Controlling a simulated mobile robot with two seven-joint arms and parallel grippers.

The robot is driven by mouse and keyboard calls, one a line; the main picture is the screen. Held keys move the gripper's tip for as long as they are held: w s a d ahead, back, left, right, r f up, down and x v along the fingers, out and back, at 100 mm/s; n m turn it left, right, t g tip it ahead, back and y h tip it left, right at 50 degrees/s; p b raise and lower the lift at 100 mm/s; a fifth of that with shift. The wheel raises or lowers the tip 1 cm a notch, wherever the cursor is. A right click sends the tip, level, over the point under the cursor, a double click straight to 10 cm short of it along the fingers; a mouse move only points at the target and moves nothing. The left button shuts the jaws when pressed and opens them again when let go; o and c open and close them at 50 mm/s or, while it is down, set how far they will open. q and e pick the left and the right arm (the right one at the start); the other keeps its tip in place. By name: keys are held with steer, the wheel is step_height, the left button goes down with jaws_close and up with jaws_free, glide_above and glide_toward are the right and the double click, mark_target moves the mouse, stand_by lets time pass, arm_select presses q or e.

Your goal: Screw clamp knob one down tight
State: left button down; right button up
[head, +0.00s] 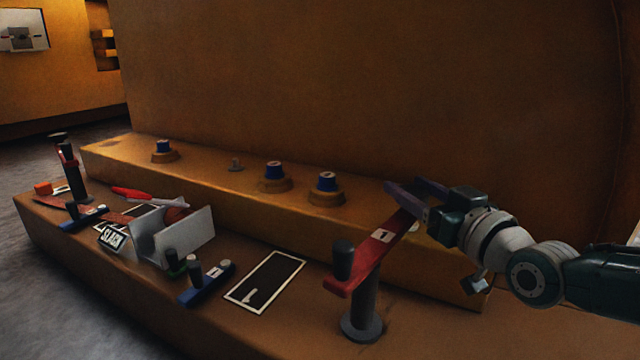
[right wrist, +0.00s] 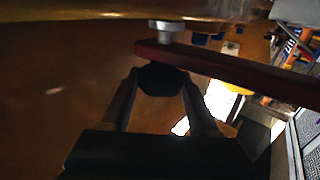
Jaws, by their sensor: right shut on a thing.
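The red clamp bar marked 1 (head: 382,237) slants up and right from its grey post (head: 362,308), with a black upright grip (head: 343,262) at its near end. My right gripper (head: 407,188) is at the bar's far end. In the right wrist view the red bar (right wrist: 235,68) crosses in front of the fingers, and a dark round knob (right wrist: 162,80) sits between them. The right gripper is shut on this knob, which the fingers hide in the head view. A grey disc (right wrist: 167,27) shows on the bar's other side. My left gripper is not in view.
Blue-topped round pieces (head: 273,176) stand on the raised ledge (head: 225,190) behind. A white-framed dark panel (head: 265,282), a blue bar with pegs (head: 207,284) and a grey bracket marked SLACK (head: 185,240) lie left of the clamp. A second post (head: 75,180) stands far left.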

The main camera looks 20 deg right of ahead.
steer(key=shift+a+r+m+h+p, duration=0.15)
steer(key=shift+m+h+p, duration=0.75)
steer(key=shift+h+p, duration=0.45)
steer(key=shift+m+h+p, duration=0.35)
steer(key=shift+m+h, duration=0.05)
steer(key=shift+h, duration=0.15)
steer(key=shift+m+g+h, duration=0.5)
steer(key=shift+m+h, duration=0.2)
steer(key=shift+h, duration=0.5)
steer(key=m+h, duration=0.1)
steer(key=m+g+h, duration=0.1)
steer(key=shift+f+h, duration=0.25)
steer(key=shift+h, duration=0.05)
steer(key=shift+r+m+g+h+b, duration=0.1)
steer(key=shift+m+g+h+b, duration=0.55)
steer(key=shift+h, duration=0.45)
steer(key=shift+r, duration=0.1)
steer(key=o, duration=1.4)
